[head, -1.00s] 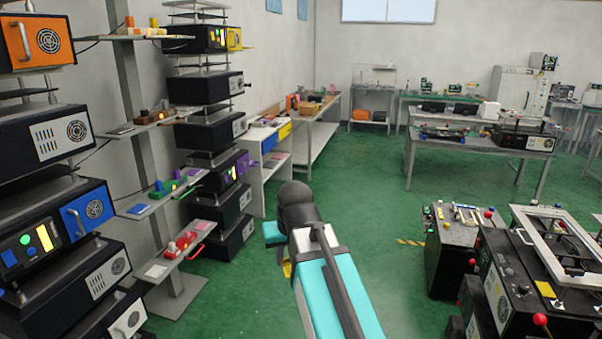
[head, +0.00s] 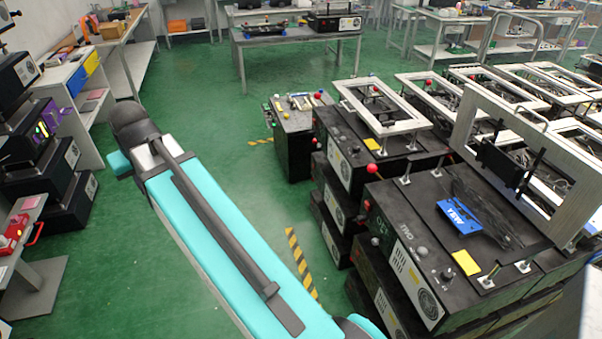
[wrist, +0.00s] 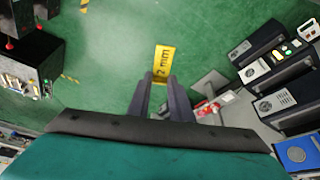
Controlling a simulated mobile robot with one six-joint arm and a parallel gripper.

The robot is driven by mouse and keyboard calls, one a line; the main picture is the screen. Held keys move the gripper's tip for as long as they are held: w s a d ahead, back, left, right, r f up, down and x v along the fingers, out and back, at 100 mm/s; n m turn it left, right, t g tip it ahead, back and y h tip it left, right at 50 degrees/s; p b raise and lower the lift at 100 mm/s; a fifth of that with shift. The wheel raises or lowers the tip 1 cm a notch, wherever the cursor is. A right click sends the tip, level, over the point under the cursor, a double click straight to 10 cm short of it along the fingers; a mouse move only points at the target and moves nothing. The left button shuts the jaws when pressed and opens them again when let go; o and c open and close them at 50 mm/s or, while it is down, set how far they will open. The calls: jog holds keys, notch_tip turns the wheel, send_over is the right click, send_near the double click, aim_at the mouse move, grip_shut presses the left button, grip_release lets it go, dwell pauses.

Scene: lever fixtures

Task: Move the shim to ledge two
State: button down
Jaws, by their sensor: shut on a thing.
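The shim (wrist: 164,64) is a flat yellow piece marked "2 mm" in the wrist view. My gripper (wrist: 166,82) is shut on its near end, and the shim sticks out beyond the fingertips above the green floor. In the head view my arm hides or leaves out the gripper and shim. A shelf (wrist: 217,100) with a red thing on it is right of my fingers in the wrist view. I cannot read a number on it, so I cannot tell which ledge is ledge two.
A black machine (head: 395,250) marked "TWO" carries a blue plate (head: 461,216) and a raised grey frame (head: 535,165) at the right. Black units (head: 60,185) are stacked at the left. Striped floor tape (head: 301,262) lies between.

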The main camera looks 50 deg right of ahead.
jog(key=s+d+f+m+g+h, duration=0.1)
jog(key=s+d+f+m, duration=0.3)
jog(key=d, duration=1.1)
jog(key=s+d+f+m+g+h, duration=0.15)
jog(key=s+d+m, duration=0.4)
jog(key=d, duration=0.95)
jog(key=s+d+f+m+h, duration=0.1)
jog(key=s+d+f+m, duration=0.2)
jog(key=s+d, duration=0.8)
jog(key=s+d+f+m+g, duration=0.1)
jog(key=s+d+f+m, duration=0.2)
jog(key=s+d, duration=0.5)
jog(key=s+d+f+m+g, duration=0.2)
jog(key=s+d, duration=0.7)
jog(key=s, duration=0.8)
jog(key=s+d+f+m+g, duration=0.1)
jog(key=s+d+f+m, duration=0.3)
jog(key=s, duration=0.8)
jog(key=shift+s+d+f+m, duration=0.15)
jog(key=shift+d+m, duration=0.35)
jog(key=shift+d, duration=0.65)
jog(key=shift+s+d+r+m, duration=0.15)
jog(key=shift+d+m, duration=0.3)
jog(key=shift+d, duration=0.7)
jog(key=shift+f, duration=0.1)
